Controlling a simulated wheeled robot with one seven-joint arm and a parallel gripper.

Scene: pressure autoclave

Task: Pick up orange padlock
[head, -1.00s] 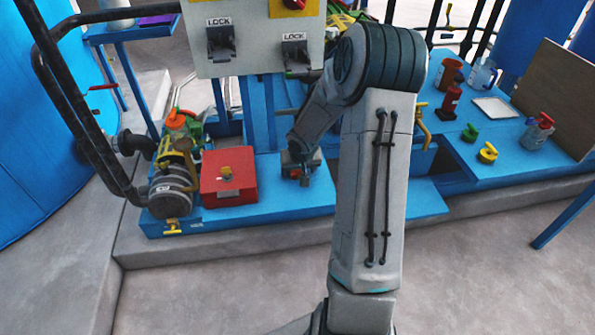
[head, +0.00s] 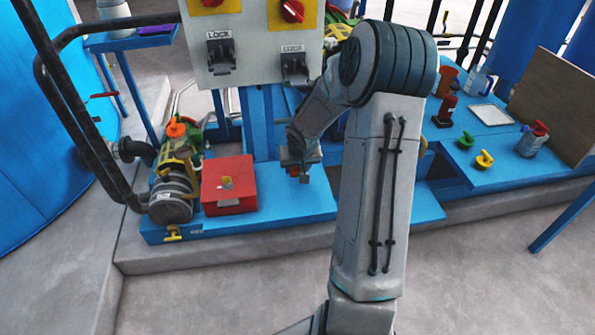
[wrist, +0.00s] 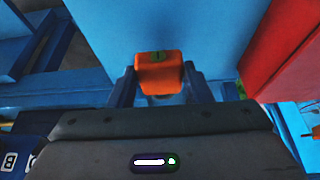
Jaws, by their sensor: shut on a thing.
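The orange padlock (wrist: 160,76) sits between the two dark fingers of my gripper (wrist: 160,90) in the wrist view. My gripper is shut on it. A small green mark shows on the padlock's top face. In the head view my gripper (head: 299,168) is over the blue platform (head: 285,205), right of the red box. Only a small orange patch of the padlock (head: 294,171) shows there, partly hidden by the gripper.
The red box (head: 228,184) stands close left of my gripper, with a pump (head: 172,195) beyond it. A control panel (head: 255,50) with two LOCK levers is above. The blue table (head: 500,150) at right holds yellow and red items. The platform's front is clear.

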